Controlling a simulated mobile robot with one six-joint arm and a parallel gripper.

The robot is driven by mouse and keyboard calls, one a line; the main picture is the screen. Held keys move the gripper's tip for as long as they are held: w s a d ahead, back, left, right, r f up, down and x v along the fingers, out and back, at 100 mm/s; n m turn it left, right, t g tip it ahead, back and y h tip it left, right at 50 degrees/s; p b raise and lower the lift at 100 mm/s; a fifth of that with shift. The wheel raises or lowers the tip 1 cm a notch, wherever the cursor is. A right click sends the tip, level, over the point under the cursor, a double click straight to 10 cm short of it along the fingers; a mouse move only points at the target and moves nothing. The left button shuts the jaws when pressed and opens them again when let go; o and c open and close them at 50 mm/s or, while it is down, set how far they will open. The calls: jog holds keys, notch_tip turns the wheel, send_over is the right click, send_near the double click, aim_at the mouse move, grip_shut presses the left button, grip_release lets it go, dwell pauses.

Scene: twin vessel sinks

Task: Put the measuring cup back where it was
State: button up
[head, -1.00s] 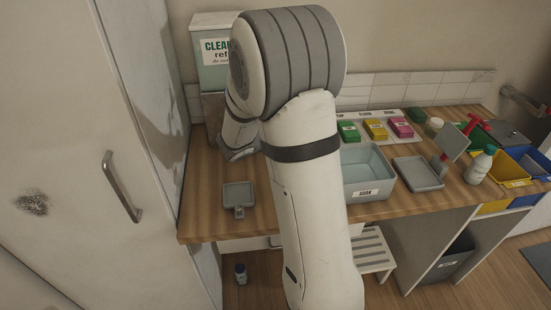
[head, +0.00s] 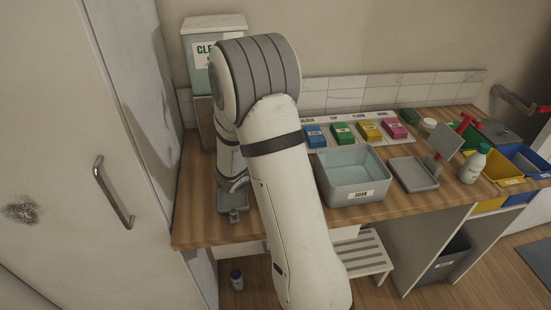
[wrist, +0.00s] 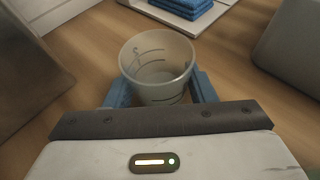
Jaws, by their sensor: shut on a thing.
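The measuring cup (wrist: 156,68) is a translucent, pale cup with dark markings, seen in the wrist view with its open mouth facing the camera. My gripper (wrist: 160,88) is shut on it, with one blue finger on each side. The cup cannot be made out there. I cannot tell whether the cup touches the counter.
A grey SOAK tub (head: 352,186) stands right of my arm. A row of coloured sponges behind it includes a blue stack (head: 315,136). The CLEAN dispenser (head: 203,70) is at the back left, beside a tall cabinet (head: 75,150). Bare wood (head: 195,225) shows near the front left edge.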

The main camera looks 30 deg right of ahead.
jog(key=o, duration=1)
jog(key=shift+c, duration=0.2)
jog(key=shift+r, duration=0.1)
jog(key=v, duration=1.2)
jog(key=shift+p, duration=0.3)
